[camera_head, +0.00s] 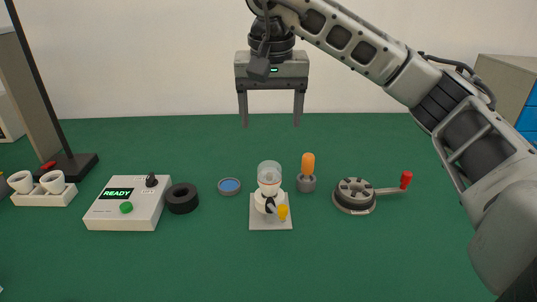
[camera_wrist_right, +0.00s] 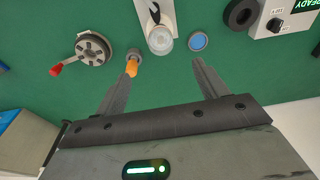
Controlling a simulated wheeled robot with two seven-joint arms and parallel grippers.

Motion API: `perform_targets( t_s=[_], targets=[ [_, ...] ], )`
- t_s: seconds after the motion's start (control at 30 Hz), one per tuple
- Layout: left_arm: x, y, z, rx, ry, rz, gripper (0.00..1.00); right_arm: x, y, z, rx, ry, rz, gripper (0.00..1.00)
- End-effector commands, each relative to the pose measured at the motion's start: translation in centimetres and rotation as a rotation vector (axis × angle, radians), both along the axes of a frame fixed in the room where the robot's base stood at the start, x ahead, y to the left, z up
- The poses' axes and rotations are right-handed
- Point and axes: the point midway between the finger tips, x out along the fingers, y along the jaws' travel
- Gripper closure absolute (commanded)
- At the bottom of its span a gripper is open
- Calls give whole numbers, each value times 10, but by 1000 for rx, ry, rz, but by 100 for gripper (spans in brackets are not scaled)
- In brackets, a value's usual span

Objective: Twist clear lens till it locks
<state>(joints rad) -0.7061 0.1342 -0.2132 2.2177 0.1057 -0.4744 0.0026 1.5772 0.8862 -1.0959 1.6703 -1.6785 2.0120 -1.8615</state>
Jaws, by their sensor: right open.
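The clear lens (camera_head: 269,172) is a transparent cup sitting upright on a white socket (camera_head: 263,204) on a light grey base plate (camera_head: 284,225). A yellow-tipped lever (camera_head: 283,212) is at the socket's front. Whether the lens is locked cannot be told. My right gripper (camera_head: 271,118) is open and empty, pointing down, above and behind the lens in the head view. In the right wrist view the lens (camera_wrist_right: 160,42) lies beyond the gap between the open fingertips (camera_wrist_right: 163,70), touching neither. My left gripper is not in view.
Left of the socket are a blue-topped round dish (camera_head: 229,186), a black ring (camera_head: 182,198) and a white box reading READY (camera_head: 124,214). Right of it stand an orange-handled tool in a grey holder (camera_head: 307,183) and a red-knobbed crank (camera_head: 355,195). The front of the green table is clear.

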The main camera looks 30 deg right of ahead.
Motion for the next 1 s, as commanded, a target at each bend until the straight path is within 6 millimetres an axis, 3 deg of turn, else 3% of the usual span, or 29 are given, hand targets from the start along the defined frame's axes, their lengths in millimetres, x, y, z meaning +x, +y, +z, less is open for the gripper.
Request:
perform_targets(
  t_s=[0.03, 0.1, 0.5, 0.7, 1.0],
  targets=[
    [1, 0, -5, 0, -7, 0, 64, 1, 0, -17, 2, 5, 2, 28],
    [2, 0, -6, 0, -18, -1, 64, 3, -1, -31, 3, 4, 1, 28],
    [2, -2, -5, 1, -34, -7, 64, 12, -7, -102, 1, 3, 0, 28],
    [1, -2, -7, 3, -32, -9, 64, 15, -9, -121, 2, 0, 0, 28],
    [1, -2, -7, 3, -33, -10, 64, 16, -9, -127, 2, 0, 1, 28]
  ],
)
